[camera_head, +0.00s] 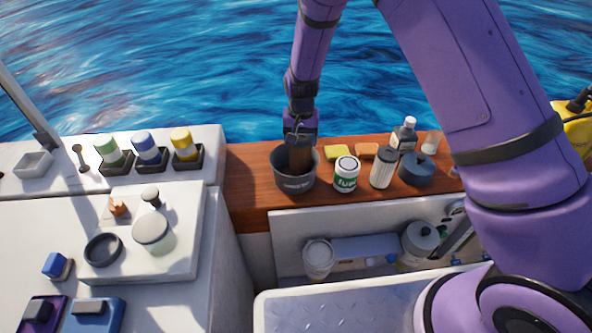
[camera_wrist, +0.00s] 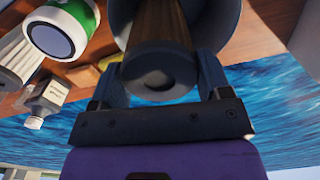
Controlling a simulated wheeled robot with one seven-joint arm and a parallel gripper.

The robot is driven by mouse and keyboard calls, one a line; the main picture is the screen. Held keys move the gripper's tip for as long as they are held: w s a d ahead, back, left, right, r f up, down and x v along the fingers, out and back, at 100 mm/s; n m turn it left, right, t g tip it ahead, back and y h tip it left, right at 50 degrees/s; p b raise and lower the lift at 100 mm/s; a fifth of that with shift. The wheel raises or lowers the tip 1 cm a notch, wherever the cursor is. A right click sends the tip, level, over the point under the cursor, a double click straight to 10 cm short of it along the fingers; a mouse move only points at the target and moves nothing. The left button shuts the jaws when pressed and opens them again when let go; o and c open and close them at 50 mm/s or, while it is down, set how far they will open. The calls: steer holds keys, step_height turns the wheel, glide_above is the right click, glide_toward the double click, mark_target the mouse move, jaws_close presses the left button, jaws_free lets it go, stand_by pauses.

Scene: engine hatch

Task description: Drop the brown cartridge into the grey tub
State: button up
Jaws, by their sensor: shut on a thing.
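The brown cartridge (camera_head: 300,158) is upright between my gripper's fingers, with its lower part inside the grey tub's opening. The grey tub (camera_head: 294,182) stands on the wooden counter, and its front wall hides the cartridge's lower end. My gripper (camera_head: 300,143) points down over the tub and is shut on the cartridge. In the wrist view the cartridge (camera_wrist: 160,62) sits between the two fingers (camera_wrist: 163,80), its round dark end facing the camera. The tub (camera_wrist: 215,25) is beyond it. I cannot tell whether the cartridge touches the tub's bottom.
A white can with a green label (camera_head: 346,174) stands just right of the tub. Beyond it are a white-bodied bottle (camera_head: 382,168), a dark pot (camera_head: 416,168), a yellow sponge (camera_head: 338,152) and an orange block (camera_head: 367,151). Left is a white console (camera_head: 150,255). Water lies behind the counter.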

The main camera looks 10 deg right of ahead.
steer(key=o, duration=1.3)
step_height(320, 180, up, 11)
steer(key=shift+f, duration=0.1)
